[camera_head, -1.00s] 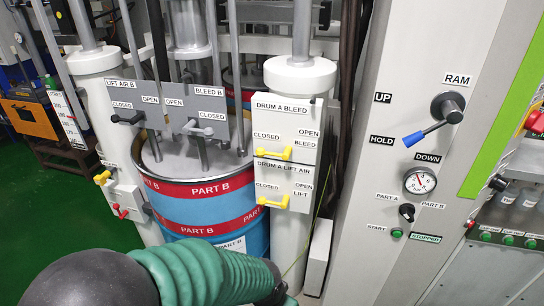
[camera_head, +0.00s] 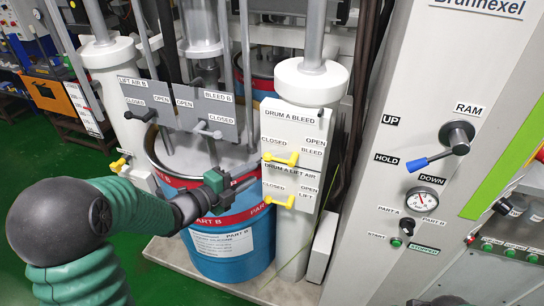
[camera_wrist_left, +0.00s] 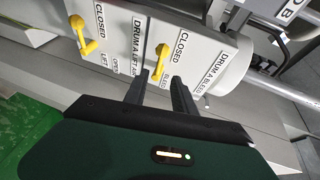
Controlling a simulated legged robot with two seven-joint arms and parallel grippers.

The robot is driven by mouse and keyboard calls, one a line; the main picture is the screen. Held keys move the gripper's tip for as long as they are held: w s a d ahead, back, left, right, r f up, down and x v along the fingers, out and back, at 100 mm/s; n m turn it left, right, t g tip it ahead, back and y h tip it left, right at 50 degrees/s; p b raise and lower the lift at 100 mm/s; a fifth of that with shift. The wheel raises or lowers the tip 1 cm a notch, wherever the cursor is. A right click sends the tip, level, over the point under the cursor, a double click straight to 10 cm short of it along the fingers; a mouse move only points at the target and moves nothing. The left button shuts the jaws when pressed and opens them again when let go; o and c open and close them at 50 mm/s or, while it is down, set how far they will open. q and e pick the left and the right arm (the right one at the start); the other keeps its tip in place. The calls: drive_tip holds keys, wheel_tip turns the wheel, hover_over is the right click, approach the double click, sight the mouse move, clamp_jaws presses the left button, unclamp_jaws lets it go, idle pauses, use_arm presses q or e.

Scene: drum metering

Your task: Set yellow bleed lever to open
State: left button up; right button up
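The yellow bleed lever (camera_head: 281,158) sits on the white DRUM A BLEED panel (camera_head: 312,130). Its handle lies about level and reaches left, under the CLOSED label. It also shows in the left wrist view (camera_wrist_left: 160,62), just beyond the fingertips and roughly in line with the gap between them. My left gripper (camera_head: 254,172) is just left of the panel, below and left of the bleed lever. Its two dark fingers are apart and empty in the left wrist view (camera_wrist_left: 160,82); I see no contact with the lever. My right gripper is not recognisable.
A second yellow lever, for lift air (camera_head: 280,201), sits close below the bleed lever. Grey panels with black and grey levers (camera_head: 204,130) are to the left. The RAM control cabinet (camera_head: 375,225) stands right.

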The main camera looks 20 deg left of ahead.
sight(277, 160)
use_arm(q)
drive_tip(key=p+x, duration=0.2)
drive_tip(key=x, duration=1)
drive_tip(key=shift+f, duration=0.15)
drive_tip(key=shift+w, duration=0.1)
drive_tip(key=shift+c, duration=0.3)
clamp_jaws()
drive_tip(key=shift+f, duration=0.2)
